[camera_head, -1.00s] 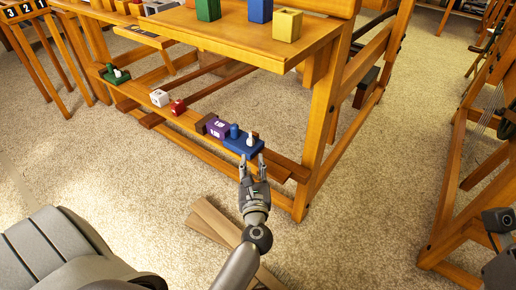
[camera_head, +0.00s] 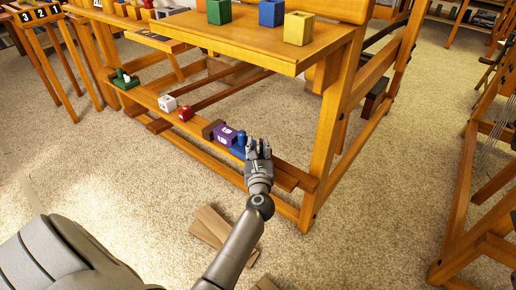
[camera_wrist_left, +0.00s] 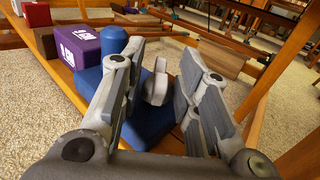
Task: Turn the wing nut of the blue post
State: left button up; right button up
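The blue post (camera_head: 238,147) stands on the lower wooden rail of the loom, on a blue base partly hidden by my gripper. In the left wrist view the blue base (camera_wrist_left: 150,122) carries a round blue peg (camera_wrist_left: 113,40) and a pale grey wing nut (camera_wrist_left: 156,82). My left gripper (camera_head: 259,146) is over the base. In the left wrist view its two fingers (camera_wrist_left: 158,75) stand apart on either side of the wing nut, with visible gaps. The fingers hide part of the base. My right gripper is not in view.
A purple block (camera_head: 225,135) sits beside the blue base on the rail. A red block (camera_head: 186,114), a white block (camera_head: 168,103) and a green post (camera_head: 125,80) sit farther left. The upper wooden shelf (camera_head: 255,45) overhangs behind, and a loom leg (camera_head: 322,140) stands to the right.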

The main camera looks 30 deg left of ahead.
pick_arm(q)
jog(key=c, duration=0.7)
grip_shut()
